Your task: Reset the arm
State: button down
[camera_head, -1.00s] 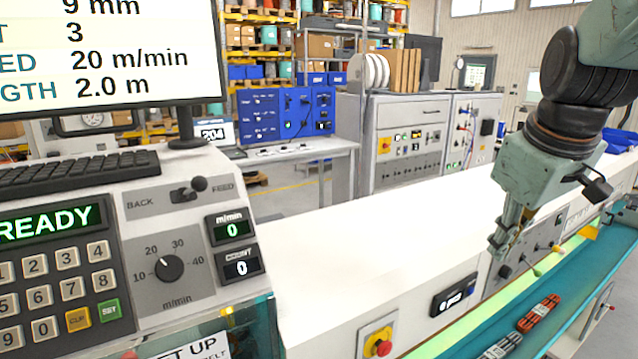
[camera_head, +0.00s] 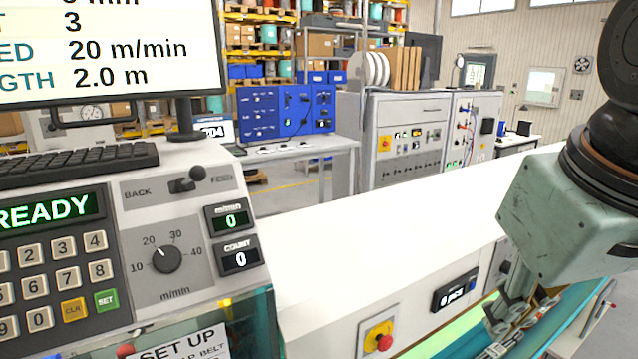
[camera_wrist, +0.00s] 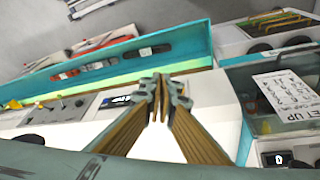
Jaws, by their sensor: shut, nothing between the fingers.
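My gripper (camera_head: 518,318) is at the lower right of the head view, over the front edge of the white machine top, beside the teal trough. Its fingers are partly blurred there. In the wrist view my gripper (camera_wrist: 159,88) shows with its fingertips together and nothing between them. Beyond the tips, in the wrist view, lies the teal trough (camera_wrist: 187,42) with red and dark bundles (camera_wrist: 101,66) in it. My forearm and wrist cover the right side of the head view.
A control console (camera_head: 165,215) reading READY, with keypad and dial, stands at the left under a monitor (camera_head: 110,50). A red stop button (camera_head: 380,337) and small display (camera_head: 455,291) are on the machine front. The white top (camera_head: 370,235) is clear.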

jog(key=s+a+f+m, duration=0.1)
jog(key=s+a+f, duration=0.1)
jog(key=s, duration=0.5)
jog(key=shift+s+f+b, duration=0.15)
jog(key=shift+s+b, duration=0.1)
jog(key=shift+b, duration=0.05)
jog(key=shift+d, duration=0.1)
